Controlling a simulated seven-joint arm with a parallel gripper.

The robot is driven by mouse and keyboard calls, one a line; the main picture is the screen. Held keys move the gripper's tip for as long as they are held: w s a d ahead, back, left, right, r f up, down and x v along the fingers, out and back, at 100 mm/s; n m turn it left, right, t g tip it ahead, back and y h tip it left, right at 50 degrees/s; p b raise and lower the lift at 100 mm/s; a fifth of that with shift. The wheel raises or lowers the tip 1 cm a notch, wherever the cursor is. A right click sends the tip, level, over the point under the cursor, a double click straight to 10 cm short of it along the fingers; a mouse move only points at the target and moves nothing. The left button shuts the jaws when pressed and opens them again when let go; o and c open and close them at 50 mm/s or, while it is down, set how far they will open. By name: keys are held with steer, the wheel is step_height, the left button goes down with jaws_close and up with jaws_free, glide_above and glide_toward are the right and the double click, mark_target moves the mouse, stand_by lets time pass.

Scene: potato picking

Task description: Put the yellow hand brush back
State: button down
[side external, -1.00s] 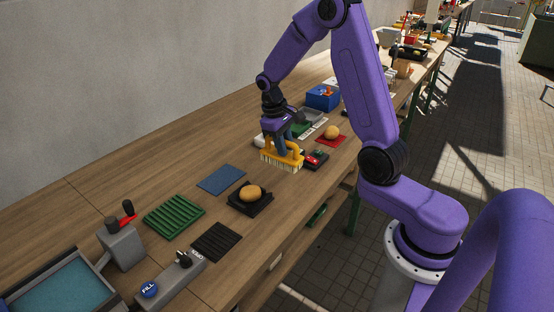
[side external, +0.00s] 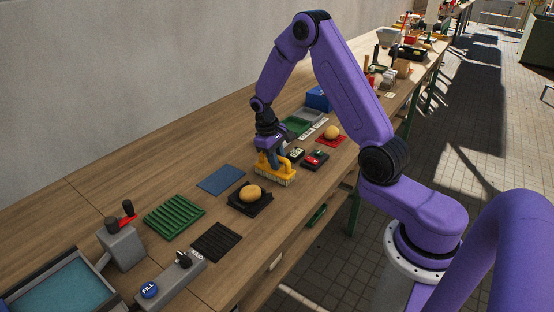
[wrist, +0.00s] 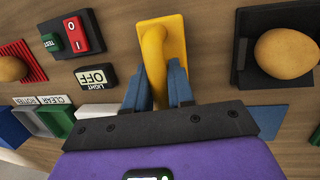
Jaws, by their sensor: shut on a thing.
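The yellow hand brush (side external: 277,172) has a yellow body and handle with pale bristles pointing down. My gripper (side external: 272,158) is shut on its handle. In the wrist view the yellow brush (wrist: 168,40) lies between the blue fingers of my gripper (wrist: 158,88). The brush is upright over the wooden bench, close to the surface; I cannot tell whether the bristles touch it. It is just behind and to the right of a black tray (side external: 262,207) holding a potato (side external: 250,193).
A blue mat (side external: 221,180) lies left of the brush. A red and green switch box (side external: 315,159) and a LIGHT OFF button (wrist: 96,77) are close by. Another potato (side external: 332,132) rests on a red mat (side external: 342,140). A green ribbed mat (side external: 174,216) and dark ribbed mat (side external: 216,242) lie nearer.

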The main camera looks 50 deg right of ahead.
mark_target(269, 169)
steer(key=c, duration=1)
jaws_free()
steer(key=shift+f, duration=0.15)
steer(key=v, duration=1.1)
steer(key=s+a+r+n, duration=0.3)
steer(key=a, duration=0.5)
steer(key=s+a+r+n+t+y, duration=0.1)
steer(key=s+a+n, duration=0.2)
steer(key=s+a, duration=0.35)
steer(key=s+a+r+n+t, duration=0.1)
steer(key=s+a+n, duration=0.2)
steer(key=s, duration=0.7)
steer(key=s+n, duration=0.1)
steer(key=s, duration=0.3)
steer(key=s+n+y, duration=0.1)
steer(key=s, duration=0.3)
steer(key=s+n, duration=0.1)
steer(key=s, duration=0.3)
steer(key=shift+d+f+n, duration=0.25)
steer(key=shift+f+n, duration=0.05)
steer(key=shift+n, duration=0.1)
